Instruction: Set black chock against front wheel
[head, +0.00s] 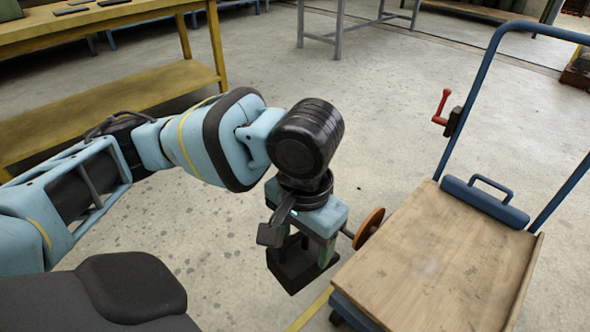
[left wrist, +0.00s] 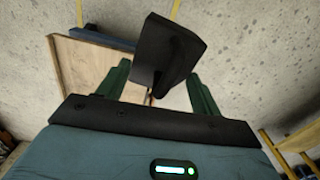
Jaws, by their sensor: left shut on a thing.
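The black chock (head: 290,266) is a dark wedge-shaped block under my left gripper (head: 309,247). My left gripper is shut on it and holds it beside the left side of the blue cart (head: 425,262). In the left wrist view the chock (left wrist: 172,48) shows between and beyond the green fingers of my left gripper (left wrist: 160,82). A small dark part, likely a wheel (head: 338,320), shows under the cart's near left corner, mostly hidden by the deck. Whether the chock touches the floor, I cannot tell. My right gripper is not in view.
An orange-brown disc (head: 369,228) on a rod stands at the cart's left edge, close to my left gripper. A red handle (head: 441,106) is on the cart's blue frame. A yellow workbench (head: 120,18) stands upper left. Grey floor between them is clear.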

